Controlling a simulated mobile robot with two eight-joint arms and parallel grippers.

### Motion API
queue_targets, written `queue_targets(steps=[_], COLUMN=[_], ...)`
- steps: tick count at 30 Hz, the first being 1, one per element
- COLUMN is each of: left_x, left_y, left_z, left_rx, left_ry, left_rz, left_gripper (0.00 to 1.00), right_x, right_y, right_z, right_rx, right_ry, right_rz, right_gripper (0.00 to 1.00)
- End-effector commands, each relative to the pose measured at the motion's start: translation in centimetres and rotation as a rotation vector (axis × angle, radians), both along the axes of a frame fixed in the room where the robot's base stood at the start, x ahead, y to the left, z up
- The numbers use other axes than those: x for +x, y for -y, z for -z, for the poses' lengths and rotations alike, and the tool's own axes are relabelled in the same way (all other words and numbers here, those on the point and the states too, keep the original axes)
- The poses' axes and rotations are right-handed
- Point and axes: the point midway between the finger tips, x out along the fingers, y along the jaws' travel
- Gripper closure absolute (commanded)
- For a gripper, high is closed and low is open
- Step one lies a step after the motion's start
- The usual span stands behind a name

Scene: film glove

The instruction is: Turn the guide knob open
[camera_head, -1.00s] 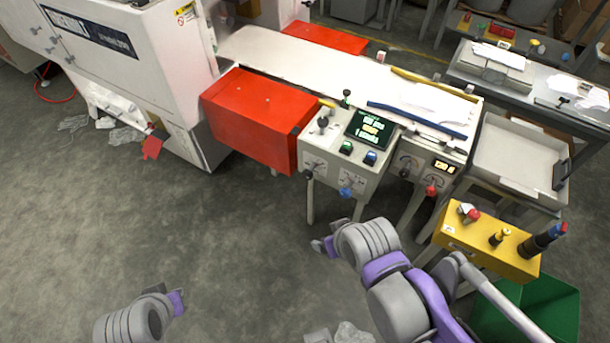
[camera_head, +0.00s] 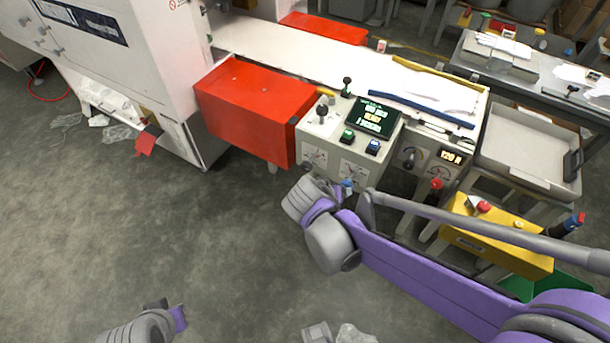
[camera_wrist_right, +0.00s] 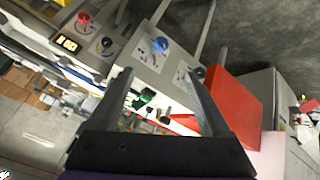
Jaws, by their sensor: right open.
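The control box (camera_head: 335,150) has a screen, green and blue buttons and a front panel with dials. A blue knob (camera_head: 347,186) sticks out of its lower front; it also shows in the right wrist view (camera_wrist_right: 160,44). A black knob (camera_wrist_right: 199,73) sits on the same panel, close to one fingertip. I cannot tell which is the guide knob. My right gripper (camera_wrist_right: 158,72) is open and empty, facing the panel, with the blue knob just beyond its fingertips. In the head view the wrist hides it. My left arm (camera_head: 150,325) is low at left; its fingers cannot be made out.
A red cover (camera_head: 245,110) adjoins the box on the left. To the right is a panel with a red knob (camera_head: 436,184). A yellow box (camera_head: 490,240) and a green bin (camera_head: 550,285) stand beneath my right arm. The floor at left is mostly clear.

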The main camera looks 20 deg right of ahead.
Motion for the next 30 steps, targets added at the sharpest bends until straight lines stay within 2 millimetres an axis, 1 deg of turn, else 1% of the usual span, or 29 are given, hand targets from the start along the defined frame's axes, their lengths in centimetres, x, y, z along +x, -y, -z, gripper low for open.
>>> queue_targets(steps=[1, 3, 5, 6, 8, 9, 13, 15, 18, 21, 24, 26, 30], left_x=[-0.1, -0.2, -0.3, -0.3, -0.3, -0.3, -0.2, -0.1, 0.0, 0.0, 0.0, 0.0, 0.1], left_y=[0.0, 0.0, 0.0, 0.0, 0.0, 0.0, 0.0, 0.0, 0.0, 0.0, 0.0, 0.0, 0.0], left_z=[1.6, 2.8, 3.9, 4.6, 5.7, 6.5, 8.9, 10.1, 11.4, 12.1, 12.4, 12.5, 12.5], left_rx=[0.0, 0.0, 0.0, 0.0, 0.0, 0.0, 0.0, 0.0, 0.0, 0.0, 0.0, 0.0, 0.0], left_ry=[-0.005, -0.009, -0.012, -0.015, -0.018, -0.021, -0.029, -0.033, -0.038, -0.04, -0.041, -0.042, -0.042], left_rz=[0.0, 0.0, 0.0, 0.0, 0.0, 0.0, 0.0, 0.0, 0.0, 0.0, 0.0, 0.0, 0.0], left_gripper=[1.0, 1.0, 1.0, 1.0, 1.0, 1.0, 1.0, 1.0, 1.0, 1.0, 1.0, 1.0, 1.0], right_x=[2.0, 4.3, 6.3, 7.5, 9.4, 10.5, 13.6, 14.7, 15.7, 16.2, 16.3, 16.5, 17.4], right_y=[0.0, 0.2, 0.1, 0.0, -0.4, -0.8, -2.5, -3.6, -5.0, -6.1, -6.6, -6.6, -5.4], right_z=[2.0, 3.6, 5.0, 6.1, 7.7, 8.8, 12.7, 14.6, 16.8, 18.2, 18.7, 18.8, 18.7], right_rx=[-0.042, -0.099, -0.145, -0.175, -0.216, -0.241, -0.307, -0.33, -0.347, -0.353, -0.352, -0.353, -0.355], right_ry=[0.035, 0.1, 0.165, 0.213, 0.291, 0.346, 0.546, 0.649, 0.78, 0.873, 0.924, 0.935, 0.939], right_rz=[0.034, 0.089, 0.13, 0.155, 0.188, 0.208, 0.255, 0.268, 0.273, 0.275, 0.273, 0.273, 0.276], right_gripper=[0.18, 0.18, 0.18, 0.18, 0.18, 0.18, 0.18, 0.18, 0.18, 0.18, 0.18, 0.18, 0.18])
